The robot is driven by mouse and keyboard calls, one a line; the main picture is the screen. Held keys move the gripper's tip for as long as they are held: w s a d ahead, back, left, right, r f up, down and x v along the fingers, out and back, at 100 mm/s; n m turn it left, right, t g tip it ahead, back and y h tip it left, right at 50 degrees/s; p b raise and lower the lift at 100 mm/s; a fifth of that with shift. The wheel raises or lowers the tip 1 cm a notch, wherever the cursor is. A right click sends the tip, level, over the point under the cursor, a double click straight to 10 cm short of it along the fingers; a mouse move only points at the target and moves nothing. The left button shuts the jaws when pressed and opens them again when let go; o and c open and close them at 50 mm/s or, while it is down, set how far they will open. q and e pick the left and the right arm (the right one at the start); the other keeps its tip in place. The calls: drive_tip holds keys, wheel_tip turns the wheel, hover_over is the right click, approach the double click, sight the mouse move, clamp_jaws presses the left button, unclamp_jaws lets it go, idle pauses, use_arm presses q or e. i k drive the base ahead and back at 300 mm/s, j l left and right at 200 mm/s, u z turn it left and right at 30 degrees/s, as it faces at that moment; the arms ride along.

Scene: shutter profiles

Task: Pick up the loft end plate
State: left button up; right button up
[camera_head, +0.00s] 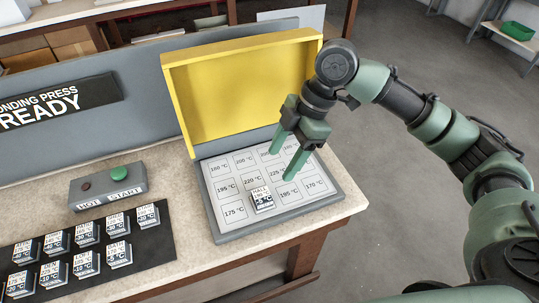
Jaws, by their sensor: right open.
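Several small white-topped blocks with dark sides stand in two rows on a black mat (160,255) at the lower left. My right gripper (281,164) is open and empty, pointing down above the back right part of the bed, behind and right of that block. My left gripper is not in view.
A yellow lid (240,85) stands raised behind the bed. A grey control box (107,188) with a green and a red button is left of it. A grey panel with a "READY" sign (58,105) runs behind. The bench (180,190) is bare between mat and bed.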

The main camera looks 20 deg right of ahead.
sight(86, 264)
drive_tip(key=u, duration=1.2)
